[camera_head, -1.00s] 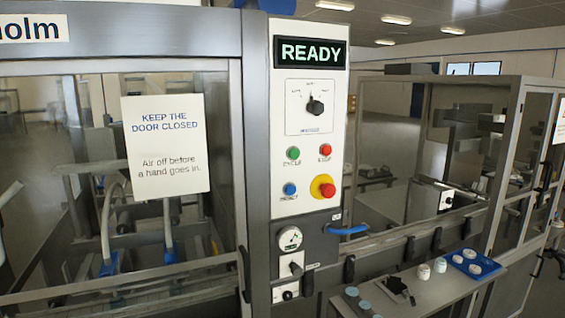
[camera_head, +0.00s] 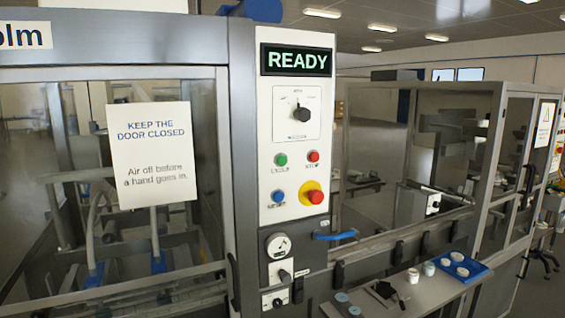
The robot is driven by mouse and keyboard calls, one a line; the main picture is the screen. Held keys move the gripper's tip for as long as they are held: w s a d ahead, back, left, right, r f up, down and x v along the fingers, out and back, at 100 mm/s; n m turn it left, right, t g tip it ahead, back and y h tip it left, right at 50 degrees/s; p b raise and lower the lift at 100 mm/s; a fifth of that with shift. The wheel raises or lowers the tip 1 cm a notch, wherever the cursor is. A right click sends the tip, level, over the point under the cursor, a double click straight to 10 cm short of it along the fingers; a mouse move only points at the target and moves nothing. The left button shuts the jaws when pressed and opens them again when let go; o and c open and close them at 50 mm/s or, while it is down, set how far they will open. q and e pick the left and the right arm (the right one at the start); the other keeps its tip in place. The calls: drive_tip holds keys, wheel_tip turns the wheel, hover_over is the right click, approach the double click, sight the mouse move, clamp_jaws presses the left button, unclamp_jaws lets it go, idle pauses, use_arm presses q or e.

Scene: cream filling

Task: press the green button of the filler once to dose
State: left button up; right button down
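The filler's white control panel (camera_head: 268,130) stands upright near the middle of the head view. Its green button (camera_head: 281,160) is at the left of the upper button row, with a blurred label under it. A red button (camera_head: 313,156) is to its right, a blue button (camera_head: 278,197) below it, and a red stop knob on a yellow base (camera_head: 315,196) at lower right. The display (camera_head: 296,60) above reads READY. A black selector knob (camera_head: 301,114) sits between display and buttons. Neither of my grippers is in view.
A glass door with a "keep the door closed" sign (camera_head: 152,155) fills the left. A blue handle (camera_head: 336,235) sticks out below the panel. A shelf (camera_head: 424,298) at lower right holds small jars and a blue tray (camera_head: 481,270).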

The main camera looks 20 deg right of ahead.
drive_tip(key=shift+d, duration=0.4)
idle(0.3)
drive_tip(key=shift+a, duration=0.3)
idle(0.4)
